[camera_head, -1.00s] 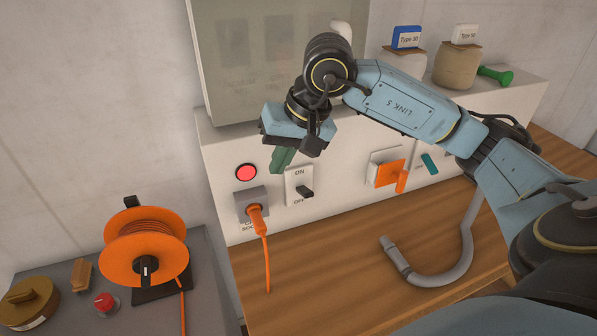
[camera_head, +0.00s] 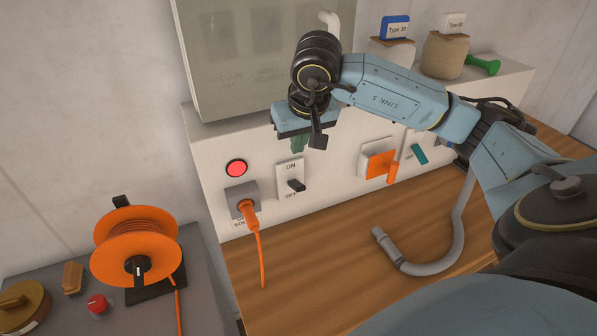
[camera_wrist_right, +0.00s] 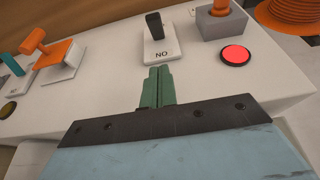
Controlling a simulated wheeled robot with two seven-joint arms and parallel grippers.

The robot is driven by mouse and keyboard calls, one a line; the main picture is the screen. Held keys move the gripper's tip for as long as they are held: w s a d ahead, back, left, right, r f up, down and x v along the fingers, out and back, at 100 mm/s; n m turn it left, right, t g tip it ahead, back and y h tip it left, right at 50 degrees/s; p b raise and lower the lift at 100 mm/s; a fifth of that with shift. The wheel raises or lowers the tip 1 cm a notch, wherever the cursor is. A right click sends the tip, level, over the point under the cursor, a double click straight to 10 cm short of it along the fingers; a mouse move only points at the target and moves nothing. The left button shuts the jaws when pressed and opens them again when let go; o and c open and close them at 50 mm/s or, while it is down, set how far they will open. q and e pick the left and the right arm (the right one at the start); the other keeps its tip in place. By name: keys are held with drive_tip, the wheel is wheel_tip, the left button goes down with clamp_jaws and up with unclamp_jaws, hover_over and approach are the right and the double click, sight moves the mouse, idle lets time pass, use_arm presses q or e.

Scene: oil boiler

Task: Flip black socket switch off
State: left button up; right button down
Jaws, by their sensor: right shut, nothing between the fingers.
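The black switch lever (camera_head: 296,185) stands out from a white plate marked ON at the top and OFF at the bottom, on the front of the white panel. The lever points down toward OFF in the head view. It also shows in the right wrist view (camera_wrist_right: 154,25). My right gripper (camera_head: 298,144) is just above the plate, its green fingers shut and empty. In the right wrist view its fingertips (camera_wrist_right: 159,72) point at the ON end of the plate, apart from the lever. My left gripper is not in view.
Left of the switch are a red lamp (camera_head: 236,168) and a grey socket (camera_head: 240,197) with an orange plug and cable. An orange lever (camera_head: 380,164) and a teal lever (camera_head: 419,155) are to the right. A grey hose (camera_head: 424,268) lies on the wooden surface.

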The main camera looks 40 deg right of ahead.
hover_over(296, 183)
wheel_tip(296, 183, down, 5)
drive_tip(key=shift+w+d+f+p, duration=0.1)
drive_tip(key=shift+f+p, duration=0.1)
drive_tip(key=shift+p, duration=0.1)
drive_tip(key=shift+s+f, duration=0.45)
drive_tip(key=shift+f, duration=0.4)
drive_tip(key=shift+s+a+f, duration=0.25)
drive_tip(key=shift+f, duration=0.35)
